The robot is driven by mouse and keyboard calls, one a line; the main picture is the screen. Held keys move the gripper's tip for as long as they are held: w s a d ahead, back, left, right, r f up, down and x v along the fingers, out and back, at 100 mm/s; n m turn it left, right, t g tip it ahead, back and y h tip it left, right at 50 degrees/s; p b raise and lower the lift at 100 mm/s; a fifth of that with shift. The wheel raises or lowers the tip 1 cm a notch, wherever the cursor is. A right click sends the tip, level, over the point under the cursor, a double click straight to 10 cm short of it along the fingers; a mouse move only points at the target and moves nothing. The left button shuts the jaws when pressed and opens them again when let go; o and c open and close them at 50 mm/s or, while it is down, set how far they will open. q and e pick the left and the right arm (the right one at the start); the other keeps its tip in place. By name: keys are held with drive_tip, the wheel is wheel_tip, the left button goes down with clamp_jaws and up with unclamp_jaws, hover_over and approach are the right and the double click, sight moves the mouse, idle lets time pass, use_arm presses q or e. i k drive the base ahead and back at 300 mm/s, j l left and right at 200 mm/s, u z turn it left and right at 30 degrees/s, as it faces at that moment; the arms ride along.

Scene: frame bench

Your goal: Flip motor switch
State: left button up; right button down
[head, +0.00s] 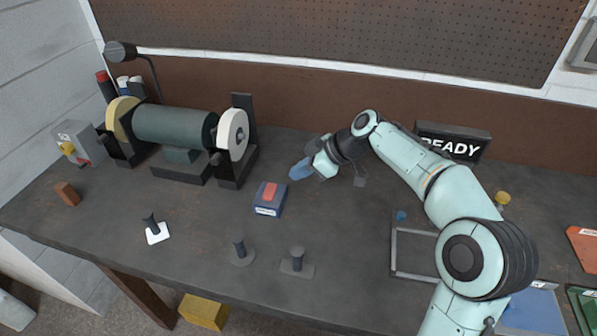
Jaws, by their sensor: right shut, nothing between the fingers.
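A grey box with a yellow knob and a small red part (78,142) stands at the far left of the bench, beside the grinder motor (173,125). A blue box with a red top piece (269,198) sits mid-bench, and its label is too small to read. I cannot tell for sure which of the two is the motor switch, nor a switch position. My right gripper (296,173) is shut and empty, just right of and behind the blue box, apart from it. My left gripper is not in view.
The motor carries a yellow wheel (122,117) and a white wheel (233,134). Several dark pegs on bases, one on a white card (157,233), stand toward the front. A brown block (67,194) lies at left. A READY sign (452,144) stands behind my right arm.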

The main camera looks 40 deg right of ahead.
sight(269, 194)
drive_tip(key=k+j, duration=0.8)
drive_tip(key=j, duration=0.15)
